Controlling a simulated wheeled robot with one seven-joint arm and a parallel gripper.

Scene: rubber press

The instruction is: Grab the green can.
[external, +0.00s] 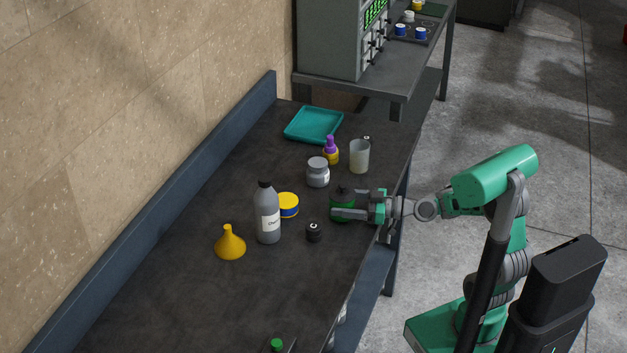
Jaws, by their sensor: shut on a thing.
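The green can (342,208) stands on the dark table near its right edge. It looks upright, with a dark top. My gripper (352,203) reaches in from the right at table height, and its fingers are shut around the can. The fingers and gripper body hide part of the can. I cannot tell whether the can is lifted off the table.
A small black container (314,232), yellow-and-blue tin (288,205), grey bottle (267,215) and yellow funnel (230,243) stand to the left. A grey jar (318,173), purple-capped bottle (331,150), beaker (359,157) and teal tray (314,125) are behind. The front-left tabletop is clear.

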